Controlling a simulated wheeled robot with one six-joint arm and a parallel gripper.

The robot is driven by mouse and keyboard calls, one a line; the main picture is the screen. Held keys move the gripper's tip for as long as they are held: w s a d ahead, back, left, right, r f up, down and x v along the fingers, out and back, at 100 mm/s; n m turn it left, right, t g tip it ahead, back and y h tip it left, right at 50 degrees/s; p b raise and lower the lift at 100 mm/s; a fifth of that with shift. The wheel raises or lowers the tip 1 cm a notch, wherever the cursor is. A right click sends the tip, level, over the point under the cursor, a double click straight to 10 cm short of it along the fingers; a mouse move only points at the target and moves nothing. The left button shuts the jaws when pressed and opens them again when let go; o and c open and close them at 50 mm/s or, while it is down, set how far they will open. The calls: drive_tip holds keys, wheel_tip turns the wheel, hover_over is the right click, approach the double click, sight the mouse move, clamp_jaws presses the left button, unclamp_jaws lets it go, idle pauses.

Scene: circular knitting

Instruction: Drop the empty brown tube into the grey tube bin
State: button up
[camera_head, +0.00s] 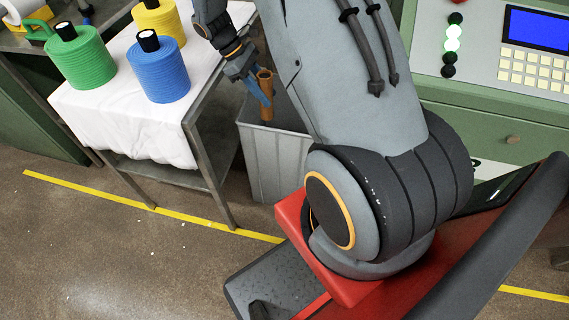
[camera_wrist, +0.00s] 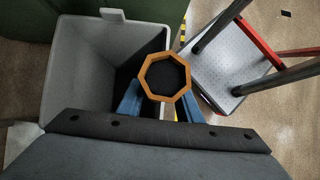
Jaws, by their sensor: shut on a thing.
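The brown tube (camera_head: 265,92) is upright in my gripper (camera_head: 262,92), above the near part of the grey tube bin (camera_head: 277,160) in the head view. In the wrist view I look down on the tube's open, eight-sided end (camera_wrist: 148,80), with my gripper's blue fingers (camera_wrist: 160,105) on either side of it. The grey bin (camera_wrist: 72,75) opens to the left of the tube there, and its inside looks dark. The tube overlaps the bin's right edge in this view. The tube's lower end is hidden in the wrist view.
A cloth-covered table (camera_head: 118,105) with green (camera_head: 80,58), blue (camera_head: 158,70) and yellow (camera_head: 160,22) yarn cones stands left of the bin. A green machine with a control panel (camera_head: 490,50) is at the right. Yellow floor tape (camera_head: 120,203) runs in front of the table.

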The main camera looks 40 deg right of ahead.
drive_tip(key=w+d+f+n+t+b, duration=0.1)
drive_tip(key=d+n+t+b, duration=0.1)
drive_tip(key=d+n+b, duration=0.2)
drive_tip(key=w+d+f+n+t+h+b, duration=0.1)
drive_tip(key=w+d+f+n+t+b, duration=0.1)
drive_tip(key=d+n+b, duration=0.1)
drive_tip(key=w+d+f+n+t+h+b, duration=0.1)
drive_tip(key=d+n+t+b, duration=0.1)
drive_tip(key=d+n+b, duration=0.2)
drive_tip(key=shift+w+d+f+n+b, duration=0.15)
drive_tip(key=shift+d+f+b, duration=0.1)
drive_tip(key=shift+d, duration=0.15)
drive_tip(key=shift+w+d+f+n+b, duration=0.1)
drive_tip(key=shift+d+f+n+b, duration=0.1)
drive_tip(key=shift+d, duration=0.2)
drive_tip(key=shift+w+d+f+n+t+b, duration=0.15)
drive_tip(key=shift+d+n+t+b, duration=0.15)
drive_tip(key=shift+n+b, duration=0.25)
drive_tip(key=shift+w+d+f+n+t+b, duration=0.1)
drive_tip(key=shift+d+n+t+b, duration=0.15)
drive_tip(key=shift+n+b, duration=0.2)
wheel_tip(320, 180, down, 6)
drive_tip(key=b, duration=0.6)
drive_tip(key=shift+r, duration=0.1)
drive_tip(key=o, duration=1.1)
drive_tip(key=p+v, duration=0.2)
drive_tip(key=v, duration=0.6)
